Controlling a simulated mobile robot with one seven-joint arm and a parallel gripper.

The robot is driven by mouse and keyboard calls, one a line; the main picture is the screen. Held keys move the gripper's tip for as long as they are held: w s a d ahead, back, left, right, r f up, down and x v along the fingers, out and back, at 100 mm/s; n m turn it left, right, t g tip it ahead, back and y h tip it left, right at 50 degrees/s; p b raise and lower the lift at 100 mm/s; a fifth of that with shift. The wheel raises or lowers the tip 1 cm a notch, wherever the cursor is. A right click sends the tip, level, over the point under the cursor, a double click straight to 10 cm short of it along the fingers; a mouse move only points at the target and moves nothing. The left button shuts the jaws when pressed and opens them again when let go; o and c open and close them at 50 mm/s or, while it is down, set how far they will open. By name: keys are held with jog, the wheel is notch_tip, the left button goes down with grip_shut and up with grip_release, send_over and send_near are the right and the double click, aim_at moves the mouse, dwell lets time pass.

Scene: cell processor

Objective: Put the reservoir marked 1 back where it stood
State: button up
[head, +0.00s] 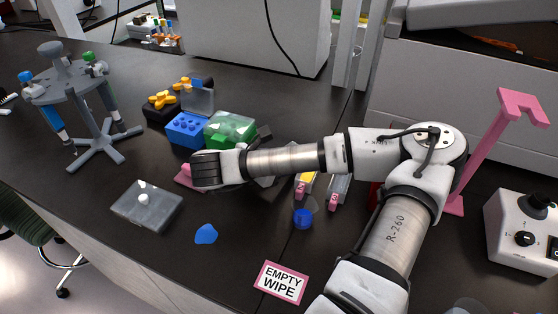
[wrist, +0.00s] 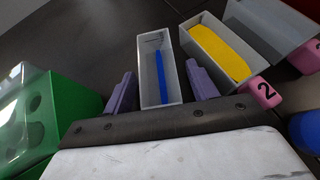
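In the wrist view, the two purple fingers of my gripper (wrist: 162,86) are spread apart. A narrow pale grey reservoir (wrist: 146,72) with a blue streak inside shows between them, with dark gaps on both sides. No number shows on it; the near end is hidden by my gripper body. To its right is a reservoir with yellow contents (wrist: 218,57), its pink tag (wrist: 265,92) marked 2. A third grey reservoir (wrist: 275,25) is at the upper right. In the head view, my arm hides the fingers; the yellow reservoir (head: 308,181) and third reservoir (head: 340,186) stand right of it.
A green box with a clear lid (head: 230,128) stands left of the reservoirs; it also shows in the wrist view (wrist: 60,105). A blue cup (head: 303,217) stands in front. A blue rack (head: 187,129), pipette stand (head: 85,100) and clear-lidded plate (head: 146,208) are further left.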

jog(key=shift+r+p, duration=0.4)
jog(key=shift+p, duration=0.25)
jog(key=b+v, duration=0.4)
jog(key=v, duration=0.8)
jog(key=shift+f, duration=0.2)
jog(key=shift+a, duration=0.1)
